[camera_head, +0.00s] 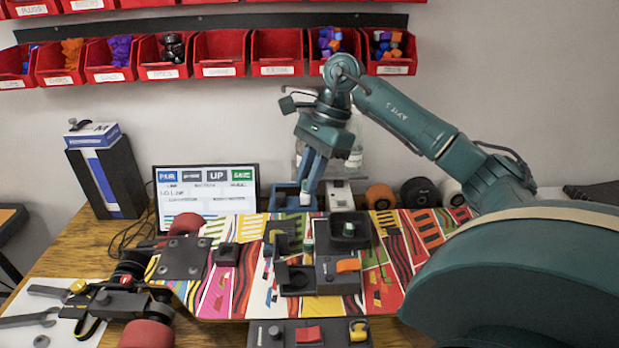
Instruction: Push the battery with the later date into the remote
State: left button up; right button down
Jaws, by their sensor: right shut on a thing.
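My right gripper (311,178) reaches down from the upper right over the far edge of the patterned board. Its blue fingers are shut on a small pale-and-green piece (305,198), which looks like a battery; its date is too small to read. A dark grey boxy device (338,285) with an orange tab lies on the board below it, and may be the remote. Small pieces with pale-green tops stand near it, one (307,225) just under the gripper. I cannot tell whether these are batteries. My left gripper is not in view.
The colourful skateboard (230,290) with red wheels lies across the wooden table. A black dish (349,230) sits on it. A lit screen (207,190), a blue tray (285,197) and several wheels stand behind. Tools lie at left; red bins (221,52) hang on the wall.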

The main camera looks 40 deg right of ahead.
jog(key=s+a+b, duration=0.3)
jog(key=s+a, duration=0.6)
jog(key=a, duration=0.1)
dwell(1.0)
jog(key=shift+f+b, duration=3.1)
jog(key=shift+b, duration=0.15)
jog(key=shift+f+b, duration=1.6)
jog(key=shift+b, duration=0.2)
dwell(1.0)
